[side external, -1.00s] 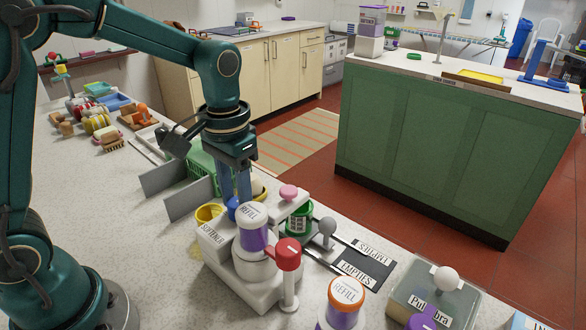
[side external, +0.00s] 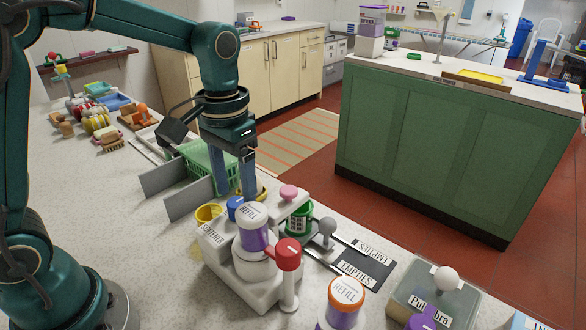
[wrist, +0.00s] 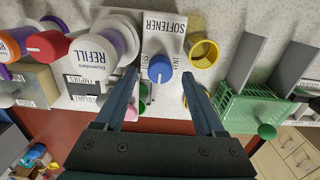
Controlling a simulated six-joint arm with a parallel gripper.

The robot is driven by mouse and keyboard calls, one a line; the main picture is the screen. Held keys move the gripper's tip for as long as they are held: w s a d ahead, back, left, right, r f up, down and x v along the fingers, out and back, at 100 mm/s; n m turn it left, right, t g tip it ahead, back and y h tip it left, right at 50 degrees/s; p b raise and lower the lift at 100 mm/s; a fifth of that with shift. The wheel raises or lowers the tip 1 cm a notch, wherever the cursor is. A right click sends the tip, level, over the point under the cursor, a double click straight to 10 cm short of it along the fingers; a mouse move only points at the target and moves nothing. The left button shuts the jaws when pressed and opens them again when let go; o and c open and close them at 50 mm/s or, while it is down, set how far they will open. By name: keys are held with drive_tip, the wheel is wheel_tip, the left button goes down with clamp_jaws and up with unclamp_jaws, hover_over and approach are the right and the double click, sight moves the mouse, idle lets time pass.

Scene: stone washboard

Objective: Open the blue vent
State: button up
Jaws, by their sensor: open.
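The blue vent (side external: 235,206) is a small blue knob on the white softener dispenser (side external: 215,246), at its back end near the SOFTENER label. In the wrist view the blue vent (wrist: 160,69) sits on the white body beside the letters VENT, between my two fingers in the picture. My gripper (side external: 236,194) is open and empty, pointing down over the knob with a finger to either side. The wrist view also shows my gripper (wrist: 159,75) with fingers spread wide. I cannot tell whether the vent is turned or lifted.
A yellow cup (side external: 209,214) is beside the vent. A green basket (side external: 212,166) and grey upright plates (side external: 163,179) lie behind to the left. A pink knob (side external: 289,192) is to the right.

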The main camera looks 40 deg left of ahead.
sight(237, 201)
drive_tip(key=shift+r, duration=1.55)
